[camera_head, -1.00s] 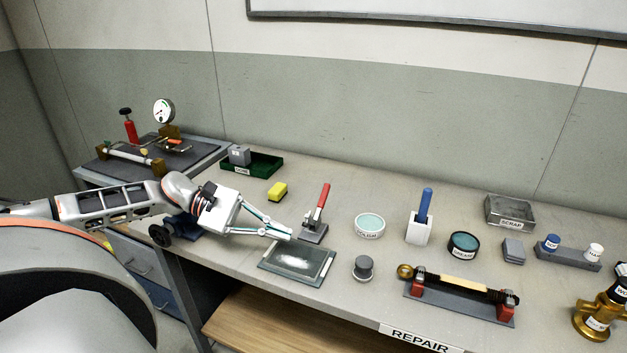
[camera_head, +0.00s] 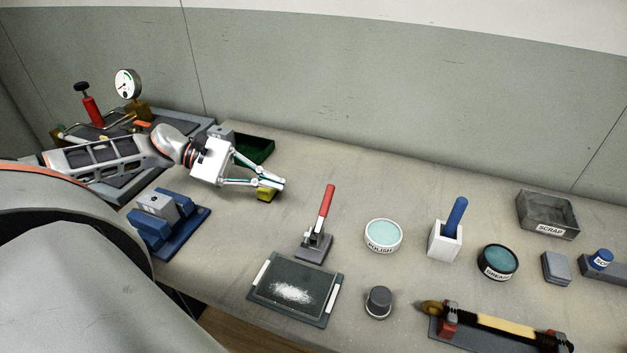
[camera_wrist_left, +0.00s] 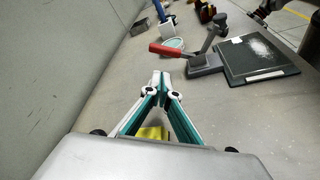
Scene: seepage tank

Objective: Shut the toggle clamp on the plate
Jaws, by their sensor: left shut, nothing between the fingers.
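The toggle clamp (camera_head: 314,246) stands on the bench at the back edge of the plate, its red handle (camera_head: 326,205) pointing up. The plate (camera_head: 325,298) is a dark slab with white powder on it and pale strips at two sides. My left gripper (camera_head: 282,185) is shut and empty, left of the clamp and apart from it, over a yellow block (camera_head: 267,195). In the left wrist view the shut fingertips (camera_wrist_left: 161,77) are below the red handle (camera_wrist_left: 173,50), with the clamp base (camera_wrist_left: 205,64) and plate (camera_wrist_left: 262,72) beyond. My right gripper is not visible in the head view.
A polish tin (camera_head: 383,237), a white holder (camera_head: 444,243) with a blue handle and a grey knob (camera_head: 378,302) stand right of the clamp. A blue stand (camera_head: 182,233) and green tray (camera_head: 256,149) are at left.

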